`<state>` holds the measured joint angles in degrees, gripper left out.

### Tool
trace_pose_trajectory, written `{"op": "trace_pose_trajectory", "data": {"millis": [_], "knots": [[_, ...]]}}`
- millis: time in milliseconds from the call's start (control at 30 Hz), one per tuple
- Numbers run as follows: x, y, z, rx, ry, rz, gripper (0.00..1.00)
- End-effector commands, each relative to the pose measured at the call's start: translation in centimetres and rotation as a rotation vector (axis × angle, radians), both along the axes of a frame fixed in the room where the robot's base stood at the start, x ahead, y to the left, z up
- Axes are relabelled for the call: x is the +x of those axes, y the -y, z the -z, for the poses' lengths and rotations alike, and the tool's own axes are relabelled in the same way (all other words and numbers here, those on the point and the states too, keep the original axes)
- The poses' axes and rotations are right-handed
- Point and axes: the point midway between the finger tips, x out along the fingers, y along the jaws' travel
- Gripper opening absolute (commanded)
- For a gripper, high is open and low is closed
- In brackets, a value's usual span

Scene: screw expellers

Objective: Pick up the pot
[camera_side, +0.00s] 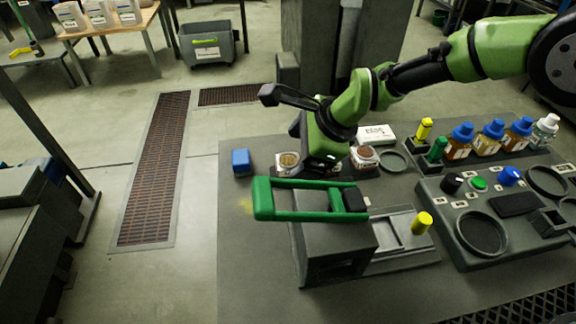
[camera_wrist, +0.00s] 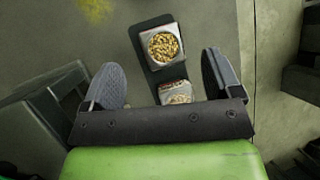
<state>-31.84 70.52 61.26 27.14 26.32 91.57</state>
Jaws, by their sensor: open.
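Two small pots stand in line on a dark strip in the wrist view. The far pot (camera_wrist: 162,46) has a pale square rim and is full of golden grains; the nearer pot (camera_wrist: 177,92) is partly hidden by my gripper's body. In the side view, a grain-filled pot (camera_side: 288,161) stands just left of my gripper and another pot (camera_side: 364,156) with brownish contents stands to its right. I cannot tell which one the task names. My gripper (camera_wrist: 161,70) is open and empty, with its fingers apart on either side of the pots' line.
A green-handled press (camera_side: 310,198) stands in front of my gripper. A blue cube (camera_side: 241,161) sits at left. Several capped bottles (camera_side: 490,136) and a control panel (camera_side: 500,215) are at right. A white box (camera_side: 376,135) lies behind. The table's left front is clear.

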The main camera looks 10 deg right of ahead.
Motion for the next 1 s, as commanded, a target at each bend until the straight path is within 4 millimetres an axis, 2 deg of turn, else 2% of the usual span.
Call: {"op": "trace_pose_trajectory", "data": {"millis": [167,333,733,767,1000], "knots": [[0.7,-0.7,2.2,-0.001,-0.001,-0.001,0.84],[1.1,-1.4,3.4,0.001,-0.001,-0.002,0.84],[1.3,-1.7,3.9,0.0,0.0,-0.001,0.84],[1.3,-1.7,3.9,0.0,0.0,-0.001,0.82],[1.3,-1.7,3.9,0.0,0.0,-0.001,0.27]]}}
